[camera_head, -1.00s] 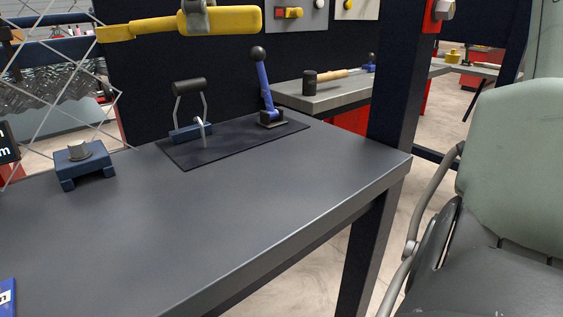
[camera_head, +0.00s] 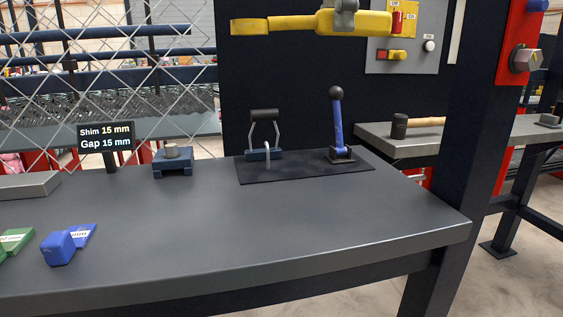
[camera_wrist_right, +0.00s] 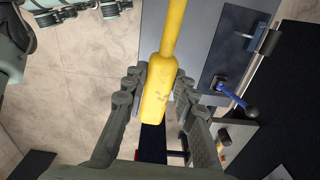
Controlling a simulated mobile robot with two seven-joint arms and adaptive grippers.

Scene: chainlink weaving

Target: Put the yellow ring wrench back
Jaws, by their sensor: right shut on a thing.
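The yellow ring wrench (camera_head: 290,23) hangs high at the top of the head view, lying roughly level in front of the dark panel. My right gripper (camera_head: 345,12) is shut on its thick handle. In the right wrist view the wrench (camera_wrist_right: 158,95) sits between both fingers of the gripper (camera_wrist_right: 160,78), its thinner shaft running up out of the frame. No ring opening can be made out on the wrench.
The grey workbench (camera_head: 240,225) carries a blue lever (camera_head: 337,122), a toggle clamp (camera_head: 263,135), a blue block fixture (camera_head: 172,160) and shim blocks at left. A dark post (camera_head: 455,130) stands at right. The bench middle is clear.

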